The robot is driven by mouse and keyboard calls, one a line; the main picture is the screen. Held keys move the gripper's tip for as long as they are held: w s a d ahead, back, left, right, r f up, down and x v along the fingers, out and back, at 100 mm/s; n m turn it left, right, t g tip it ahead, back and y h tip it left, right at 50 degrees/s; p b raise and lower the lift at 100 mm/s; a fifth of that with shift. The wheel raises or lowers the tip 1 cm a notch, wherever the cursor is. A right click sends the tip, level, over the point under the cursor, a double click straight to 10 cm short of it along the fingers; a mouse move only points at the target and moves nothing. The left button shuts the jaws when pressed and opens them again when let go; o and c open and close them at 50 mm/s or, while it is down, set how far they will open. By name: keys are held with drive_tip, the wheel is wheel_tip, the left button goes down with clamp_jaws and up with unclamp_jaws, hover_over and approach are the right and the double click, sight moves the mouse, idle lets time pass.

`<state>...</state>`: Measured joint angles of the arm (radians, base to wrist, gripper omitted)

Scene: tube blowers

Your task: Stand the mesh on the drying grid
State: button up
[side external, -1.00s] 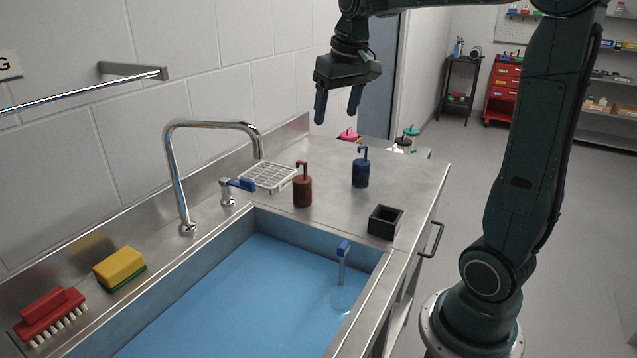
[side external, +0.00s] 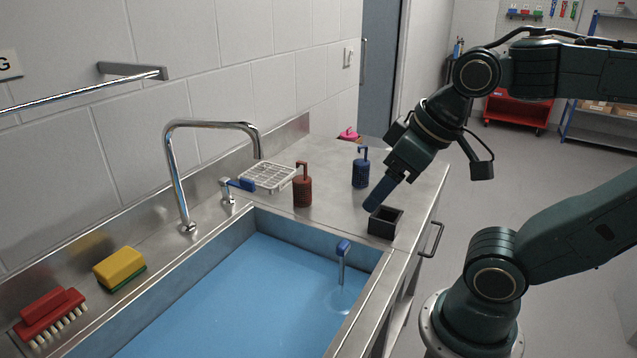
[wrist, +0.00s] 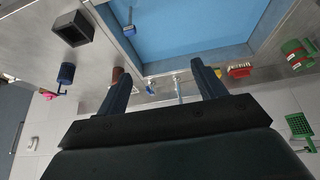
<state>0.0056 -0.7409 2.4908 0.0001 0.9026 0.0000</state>
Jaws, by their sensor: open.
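A red perforated canister with a hooked handle (side external: 302,190) and a blue one (side external: 360,172) stand upright on the steel counter. I cannot tell which one is the mesh. The pale drying grid (side external: 268,177) lies flat and empty beside the wall, left of the red canister. My gripper (side external: 380,196) is tilted, above the counter by the black square box, right of the blue canister. Its open fingers (wrist: 160,78) hold nothing in the wrist view. There the blue canister (wrist: 66,73) is on the left, and the red one (wrist: 117,74) is partly hidden by a finger.
The sink (side external: 225,300) holds blue water, with a blue-topped rod (side external: 343,250) standing in it. The open black box (side external: 385,222) stands at the counter's right edge. The tall faucet (side external: 178,180) and blue-levered valve (side external: 238,185) rise near the grid. A sponge (side external: 119,268) and brush (side external: 50,317) lie left.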

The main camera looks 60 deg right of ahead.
drive_tip(key=shift+s+f, duration=0.1)
drive_tip(key=shift+s, duration=0.05)
drive_tip(key=c, duration=0.4)
drive_tip(key=w+d+f+m+t+h, duration=0.1)
drive_tip(key=w+d, duration=0.2)
drive_tip(key=w, duration=0.2)
drive_tip(key=w+d+m+t, duration=0.1)
drive_tip(key=w+d, duration=0.2)
drive_tip(key=w, duration=0.3)
drive_tip(key=m+t+h, duration=0.3)
drive_tip(key=m+h, duration=0.4)
drive_tip(key=h, duration=0.2)
hover_over(361, 166)
drive_tip(key=s, duration=0.2)
wheel_tip(361, 166, down, 12)
